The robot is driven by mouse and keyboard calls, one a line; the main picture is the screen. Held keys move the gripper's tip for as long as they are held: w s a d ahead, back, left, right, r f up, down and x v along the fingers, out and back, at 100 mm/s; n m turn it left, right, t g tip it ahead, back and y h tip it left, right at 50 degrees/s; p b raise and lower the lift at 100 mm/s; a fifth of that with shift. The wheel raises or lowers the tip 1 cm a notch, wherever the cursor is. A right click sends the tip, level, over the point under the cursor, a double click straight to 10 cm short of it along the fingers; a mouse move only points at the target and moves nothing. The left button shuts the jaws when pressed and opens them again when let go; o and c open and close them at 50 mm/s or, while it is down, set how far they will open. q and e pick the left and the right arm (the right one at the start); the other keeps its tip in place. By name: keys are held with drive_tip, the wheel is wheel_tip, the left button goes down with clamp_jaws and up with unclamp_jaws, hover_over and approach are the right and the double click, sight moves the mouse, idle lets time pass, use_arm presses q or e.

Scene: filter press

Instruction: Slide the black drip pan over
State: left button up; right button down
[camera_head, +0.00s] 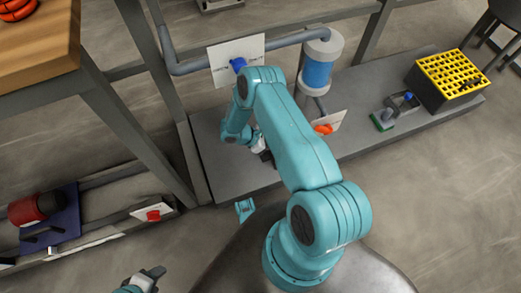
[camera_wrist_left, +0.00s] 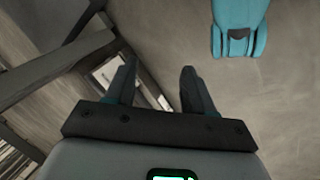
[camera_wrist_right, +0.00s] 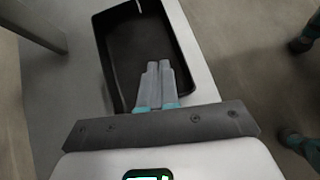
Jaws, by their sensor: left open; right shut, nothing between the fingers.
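The black drip pan (camera_wrist_right: 130,48) shows in the right wrist view as an open, rounded rectangular tray on the grey platform (camera_wrist_right: 72,95). My right gripper (camera_wrist_right: 158,66) is shut and empty, its fingertips over the pan's inside near the right side; I cannot tell whether they touch it. In the head view my right arm hides most of the pan's area. My left gripper (camera_head: 152,274) is low at the bottom left of the head view, open and empty; its spread fingers also show in the left wrist view (camera_wrist_left: 157,70).
A pipe with a blue valve (camera_head: 238,65) and a blue filter cylinder (camera_head: 317,70) stand behind my right arm. An orange valve handle (camera_head: 323,129) is close to its right. A yellow-topped crate (camera_head: 447,80) sits farther right. A wooden-topped bench (camera_head: 50,45) is at left.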

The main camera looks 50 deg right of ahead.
drive_tip(key=w+a+n+t+b, duration=0.2)
drive_tip(key=w+a, duration=0.7)
drive_tip(key=a, duration=0.3)
drive_tip(key=shift+h, duration=0.5)
drive_tip(key=b+x, duration=0.1)
drive_tip(key=x, duration=0.2)
drive_tip(key=b+x, duration=0.1)
drive_tip(key=x, duration=0.2)
drive_tip(key=b+x, duration=0.1)
drive_tip(key=x, duration=0.3)
drive_tip(key=shift+s+a+f+b, duration=0.1)
drive_tip(key=shift+a+f+b, duration=0.2)
drive_tip(key=shift+a, duration=0.15)
use_arm(q)
drive_tip(key=w+f+t, duration=0.1)
drive_tip(key=w+f, duration=0.2)
drive_tip(key=f, duration=0.3)
drive_tip(key=shift+w+a, duration=0.25)
drive_tip(key=shift+w, duration=0.1)
use_arm(e)
drive_tip(key=shift+s+d, duration=0.1)
